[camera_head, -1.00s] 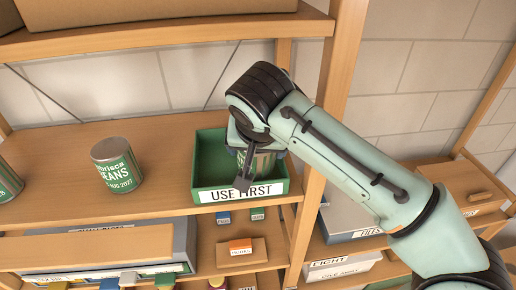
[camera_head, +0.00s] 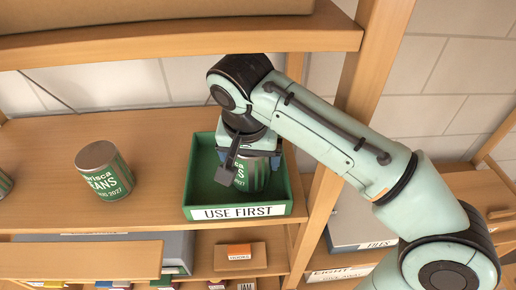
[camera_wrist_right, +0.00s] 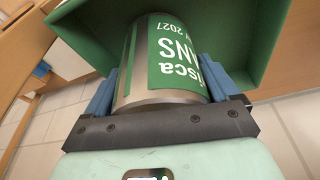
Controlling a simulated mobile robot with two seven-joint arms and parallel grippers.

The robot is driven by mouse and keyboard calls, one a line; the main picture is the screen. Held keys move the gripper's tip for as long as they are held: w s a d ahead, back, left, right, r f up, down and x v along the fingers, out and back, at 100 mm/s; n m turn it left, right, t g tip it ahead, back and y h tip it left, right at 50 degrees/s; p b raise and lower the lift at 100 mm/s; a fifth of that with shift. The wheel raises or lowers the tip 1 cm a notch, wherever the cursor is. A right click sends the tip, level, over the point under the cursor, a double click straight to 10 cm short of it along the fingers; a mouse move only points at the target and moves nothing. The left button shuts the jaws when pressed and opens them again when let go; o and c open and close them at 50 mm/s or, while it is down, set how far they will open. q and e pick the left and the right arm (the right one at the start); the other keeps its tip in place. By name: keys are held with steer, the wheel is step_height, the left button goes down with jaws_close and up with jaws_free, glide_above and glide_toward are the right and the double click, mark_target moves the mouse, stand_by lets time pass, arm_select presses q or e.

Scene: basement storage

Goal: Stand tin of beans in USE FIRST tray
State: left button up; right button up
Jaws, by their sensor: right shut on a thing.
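The tin of beans (camera_head: 254,177), silver with a green label, is inside the green USE FIRST tray (camera_head: 197,192), near its right side. My right gripper (camera_head: 248,160) comes from above and is shut on the tin, one blue finger on each side. In the right wrist view the tin (camera_wrist_right: 165,62) sits between the fingers (camera_wrist_right: 158,88), with green tray walls (camera_wrist_right: 268,40) around it. The tin looks roughly upright, but I cannot tell whether its base touches the tray floor. My left gripper is not in view.
Another beans tin (camera_head: 104,172) stands on the wooden shelf (camera_head: 50,145) left of the tray, and part of one more (camera_head: 5,184) shows at the left edge. A shelf post (camera_head: 372,50) rises right of the tray. A higher shelf (camera_head: 180,42) is overhead.

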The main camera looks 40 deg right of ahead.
steer(key=shift+s+f, duration=0.25)
steer(key=shift+f, duration=0.1)
steer(key=shift+s+a+r, duration=0.1)
steer(key=shift+s+a, duration=0.1)
steer(key=shift+s, duration=0.5)
steer(key=shift+w+a, duration=0.1)
steer(key=shift+w, duration=0.25)
steer(key=shift+w+f, duration=0.15)
steer(key=shift+f, duration=0.05)
steer(key=o, duration=1.3)
steer(key=shift+f, duration=0.1)
steer(key=shift+o, duration=0.3)
steer(key=shift+s, duration=0.25)
steer(key=shift+w+r, duration=0.1)
steer(key=shift+r, duration=0.2)
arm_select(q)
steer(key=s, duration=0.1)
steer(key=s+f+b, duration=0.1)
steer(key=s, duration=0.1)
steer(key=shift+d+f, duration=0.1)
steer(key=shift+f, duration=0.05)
arm_select(e)
steer(key=s+a+r, duration=0.1)
steer(key=s+a, duration=0.7)
steer(key=s, duration=0.1)
